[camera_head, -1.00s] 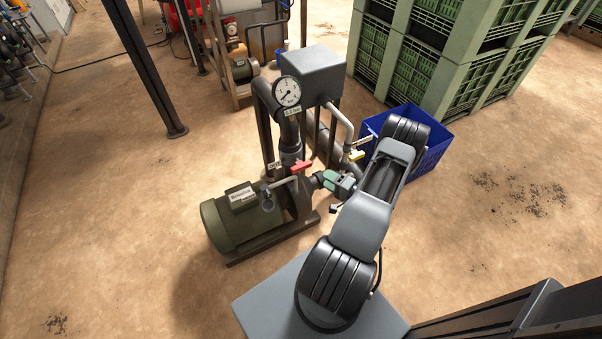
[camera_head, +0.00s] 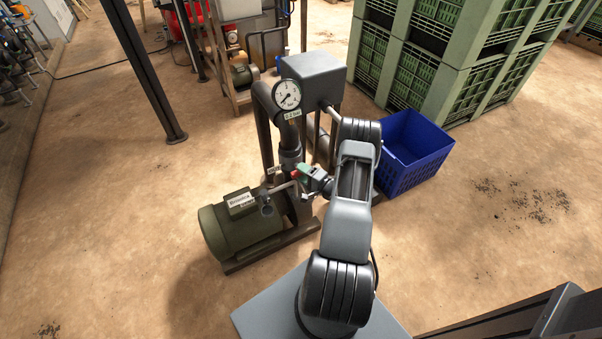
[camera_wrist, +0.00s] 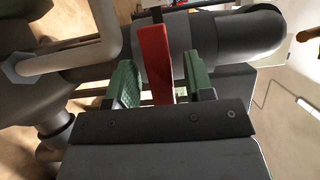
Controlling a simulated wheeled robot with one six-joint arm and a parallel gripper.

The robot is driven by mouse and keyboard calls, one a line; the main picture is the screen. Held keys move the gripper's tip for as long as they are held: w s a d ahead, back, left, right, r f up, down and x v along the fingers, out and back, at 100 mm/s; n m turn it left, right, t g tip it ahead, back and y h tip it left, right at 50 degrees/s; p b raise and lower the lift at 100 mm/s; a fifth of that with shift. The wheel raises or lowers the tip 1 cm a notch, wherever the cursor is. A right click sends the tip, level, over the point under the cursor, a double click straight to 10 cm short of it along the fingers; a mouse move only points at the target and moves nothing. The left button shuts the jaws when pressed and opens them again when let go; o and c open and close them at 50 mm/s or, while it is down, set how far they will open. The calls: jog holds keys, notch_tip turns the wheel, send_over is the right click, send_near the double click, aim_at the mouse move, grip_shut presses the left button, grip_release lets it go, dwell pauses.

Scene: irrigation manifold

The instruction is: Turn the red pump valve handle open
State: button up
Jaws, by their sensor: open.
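The red pump valve handle (camera_wrist: 155,62) stands between the two green-padded fingers of my gripper (camera_wrist: 163,84) in the wrist view. The gripper is open around it. A clear gap shows on the handle's right side; the handle is close to the left finger, and I cannot tell whether they touch. In the head view my gripper (camera_head: 308,173) is at the pump's pipework, and only a small red bit of the handle (camera_head: 296,174) shows past it. The green pump motor (camera_head: 236,228) lies to the left of the gripper.
A pressure gauge (camera_head: 287,94) and a grey box (camera_head: 313,75) stand above and behind the handle. Grey pipes (camera_wrist: 240,35) run close behind the fingers. A blue crate (camera_head: 418,158) and stacked green crates (camera_head: 446,75) stand to the right.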

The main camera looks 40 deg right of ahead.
jog(key=shift+w+a, duration=0.1)
jog(key=shift+w, duration=0.25)
grip_shut()
dwell(0.3)
